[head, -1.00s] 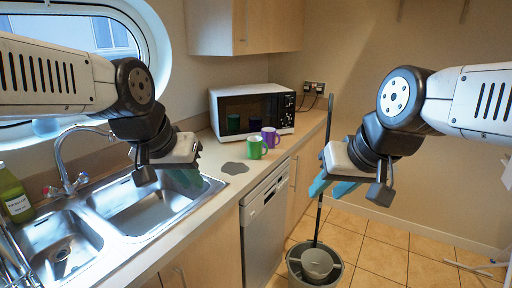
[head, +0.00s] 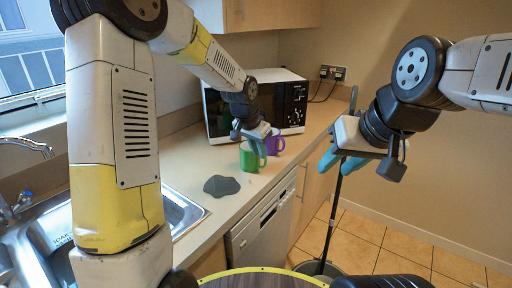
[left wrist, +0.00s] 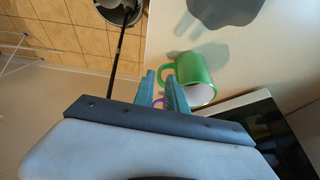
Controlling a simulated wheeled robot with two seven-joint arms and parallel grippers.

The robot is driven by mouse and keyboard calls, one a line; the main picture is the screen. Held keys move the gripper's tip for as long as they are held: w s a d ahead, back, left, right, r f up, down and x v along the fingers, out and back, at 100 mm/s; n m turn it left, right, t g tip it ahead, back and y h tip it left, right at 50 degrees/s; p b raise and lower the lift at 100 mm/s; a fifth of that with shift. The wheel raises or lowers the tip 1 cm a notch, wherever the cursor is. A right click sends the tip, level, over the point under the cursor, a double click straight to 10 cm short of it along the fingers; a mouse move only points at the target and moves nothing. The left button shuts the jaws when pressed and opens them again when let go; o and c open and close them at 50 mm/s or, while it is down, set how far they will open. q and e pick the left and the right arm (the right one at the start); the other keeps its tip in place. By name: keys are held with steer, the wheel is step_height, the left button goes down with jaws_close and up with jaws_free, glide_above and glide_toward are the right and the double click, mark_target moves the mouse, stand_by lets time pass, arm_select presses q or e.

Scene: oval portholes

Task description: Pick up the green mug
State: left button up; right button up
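The green mug (head: 246,160) stands upright on the counter in front of the microwave. My left gripper (head: 262,152) is over its right side, partly covering it. In the left wrist view the green mug (left wrist: 192,72) shows with its handle turned towards the fingertips of my left gripper (left wrist: 160,76). Those fingers are apart, with the handle at or near their tips; I cannot tell whether they touch it. A purple mug (head: 276,144) stands just behind, partly hidden. My right gripper (head: 334,172) is open and empty over the floor side.
A microwave (head: 292,98) stands behind the mugs. A dark grey patch (head: 222,185) lies on the counter to the left, near the sink (head: 182,214). A mop handle (head: 336,210) rises from a bucket (head: 318,268) on the floor at right.

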mark_target(265, 163)
arm_select(q)
steer(key=shift+w+d+f, duration=0.4)
steer(key=shift+w+f, duration=0.2)
steer(key=shift+w, duration=0.15)
steer(key=x, duration=0.7)
steer(key=shift+f, duration=0.15)
jaws_close()
stand_by(0.7)
